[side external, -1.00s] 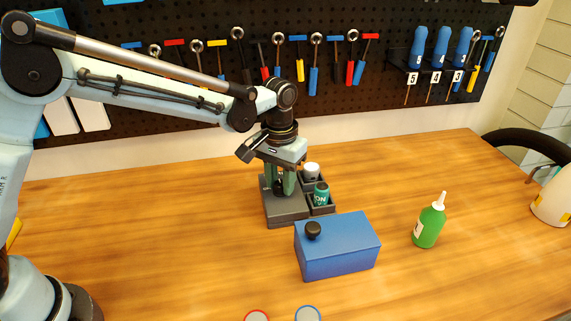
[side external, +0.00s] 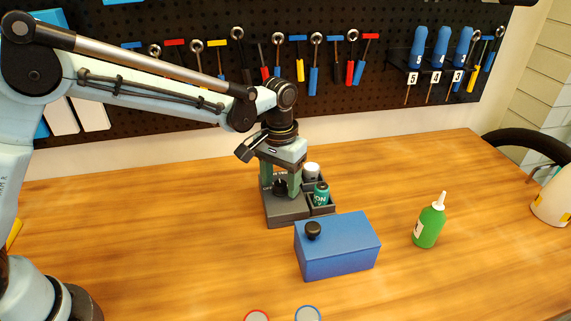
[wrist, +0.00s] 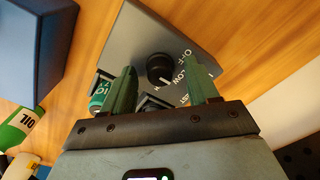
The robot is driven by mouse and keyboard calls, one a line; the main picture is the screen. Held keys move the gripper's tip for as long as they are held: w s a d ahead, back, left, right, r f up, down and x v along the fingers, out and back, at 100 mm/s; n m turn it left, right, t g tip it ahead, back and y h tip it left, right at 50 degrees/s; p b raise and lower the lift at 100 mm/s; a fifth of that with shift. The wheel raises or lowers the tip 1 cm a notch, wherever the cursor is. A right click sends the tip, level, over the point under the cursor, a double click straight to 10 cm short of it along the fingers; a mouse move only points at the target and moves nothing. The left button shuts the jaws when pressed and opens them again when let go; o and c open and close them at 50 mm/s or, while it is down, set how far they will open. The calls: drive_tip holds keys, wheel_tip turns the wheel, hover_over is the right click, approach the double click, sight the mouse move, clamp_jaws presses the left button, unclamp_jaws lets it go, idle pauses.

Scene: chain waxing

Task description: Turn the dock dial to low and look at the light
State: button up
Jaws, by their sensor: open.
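The dock (side external: 287,216) is a dark grey block on the table under my gripper (side external: 280,187). Its dial (wrist: 160,69) is a round black knob on the sloped grey face, which also shows in the wrist view (wrist: 136,35). White lettering beside the dial reads OFF and LOW, with more text partly hidden. A pale mark at the dial's edge lies on the lettering side, near LOW; its exact setting is hard to tell. My gripper's green fingers (wrist: 160,72) stand open on either side of the dial, apart from it. I cannot make out a light on the dock.
A holder beside the dock carries a green can (side external: 321,194) and a white-topped container (side external: 311,170). A blue box with a black knob (side external: 345,247) stands in front. A green bottle (side external: 429,226) is to the right. The table's right side is mostly clear.

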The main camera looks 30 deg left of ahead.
sight(280, 183)
wheel_tip(280, 183, up, 12)
idle(0.6)
drive_tip(key=s+a+r+t, duration=0.2)
drive_tip(key=s+a+t, duration=0.2)
drive_tip(key=s+a, duration=0.45)
drive_tip(key=s+a+f+t, duration=0.3)
drive_tip(key=s+a+f, duration=0.1)
drive_tip(key=s, duration=0.4)
drive_tip(key=shift+s+a+f, duration=0.2)
drive_tip(key=shift+f, duration=0.2)
idle(0.9)
